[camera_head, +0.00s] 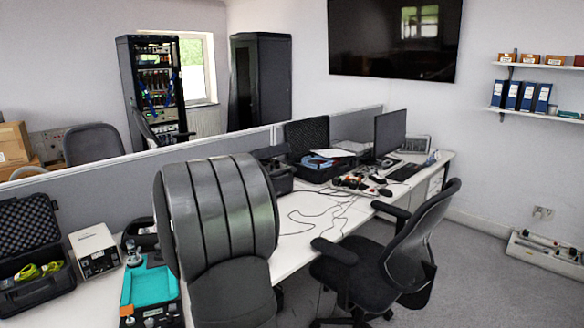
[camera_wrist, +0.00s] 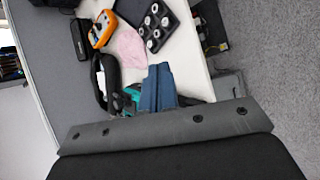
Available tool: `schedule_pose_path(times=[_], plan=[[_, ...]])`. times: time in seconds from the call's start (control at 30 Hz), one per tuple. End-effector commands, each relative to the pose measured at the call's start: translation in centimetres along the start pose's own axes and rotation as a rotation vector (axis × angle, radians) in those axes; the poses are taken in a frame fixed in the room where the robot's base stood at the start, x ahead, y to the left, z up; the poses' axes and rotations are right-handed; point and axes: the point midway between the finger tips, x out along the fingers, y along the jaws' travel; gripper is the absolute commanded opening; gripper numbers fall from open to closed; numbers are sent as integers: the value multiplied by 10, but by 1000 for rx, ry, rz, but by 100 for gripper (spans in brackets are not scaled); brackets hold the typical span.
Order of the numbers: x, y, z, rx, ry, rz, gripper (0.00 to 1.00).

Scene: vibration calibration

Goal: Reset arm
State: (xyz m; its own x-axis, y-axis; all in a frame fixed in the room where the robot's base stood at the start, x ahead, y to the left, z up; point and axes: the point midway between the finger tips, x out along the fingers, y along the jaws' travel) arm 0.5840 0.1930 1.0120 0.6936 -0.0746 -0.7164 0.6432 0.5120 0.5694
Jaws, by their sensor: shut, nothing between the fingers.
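My gripper (camera_wrist: 160,68) shows in the wrist view as two blue fingers side by side at the centre. They are shut against each other with nothing between them. They point up the picture, over the white table top. A grey plate with several dark holes and a large black part fill the bottom of that view and hide what lies under them.
A teal-topped device (camera_head: 150,288) and open case (camera_head: 30,250) lie left. An orange meter (camera_wrist: 103,28), pink cloth (camera_wrist: 130,48) and dark tray (camera_wrist: 140,8) show ahead.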

Motion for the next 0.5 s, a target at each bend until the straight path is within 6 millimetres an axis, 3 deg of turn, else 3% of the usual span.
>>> schedule_pose_path(times=[0.5], plan=[[-17,-45,94,180,-82,-71,0]])
